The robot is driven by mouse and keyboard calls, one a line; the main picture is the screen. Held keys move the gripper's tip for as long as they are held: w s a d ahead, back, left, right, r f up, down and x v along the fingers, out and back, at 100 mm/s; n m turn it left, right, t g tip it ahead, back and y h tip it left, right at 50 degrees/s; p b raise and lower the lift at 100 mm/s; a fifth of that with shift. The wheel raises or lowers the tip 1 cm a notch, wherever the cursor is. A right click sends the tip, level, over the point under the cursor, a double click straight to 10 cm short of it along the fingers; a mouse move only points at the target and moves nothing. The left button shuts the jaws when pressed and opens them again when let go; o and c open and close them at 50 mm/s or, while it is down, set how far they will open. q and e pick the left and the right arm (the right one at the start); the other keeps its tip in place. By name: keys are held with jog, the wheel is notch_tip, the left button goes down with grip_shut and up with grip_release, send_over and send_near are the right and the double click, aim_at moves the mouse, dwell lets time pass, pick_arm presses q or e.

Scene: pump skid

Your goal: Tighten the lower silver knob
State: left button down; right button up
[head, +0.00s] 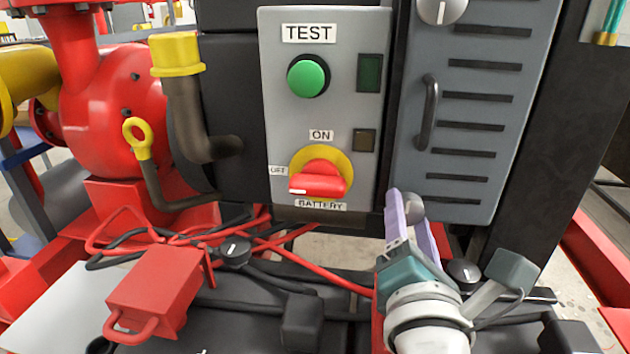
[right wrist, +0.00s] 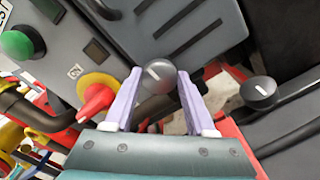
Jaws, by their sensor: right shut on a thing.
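The lower silver knob (head: 413,207) is at the bottom left corner of the grey louvred panel, partly hidden by my fingers. In the right wrist view the round knob (right wrist: 159,76), with a white mark line, sits between the two pale purple fingertips. My right gripper (head: 409,212) comes up from below and is shut on this knob; it also shows in the right wrist view (right wrist: 160,84). An upper silver knob (head: 441,10) is at the top of the same panel (head: 473,128), cut by the picture's edge. My left gripper is not in view.
Left of the knob, a grey control box (head: 345,110) carries a green TEST button (head: 307,76) and a red battery switch (head: 321,178). A black handle (head: 427,113) is above the gripper. Black knobs (head: 235,251) and red cables lie low. A red box (head: 153,290) is at lower left.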

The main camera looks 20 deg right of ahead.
grip_shut()
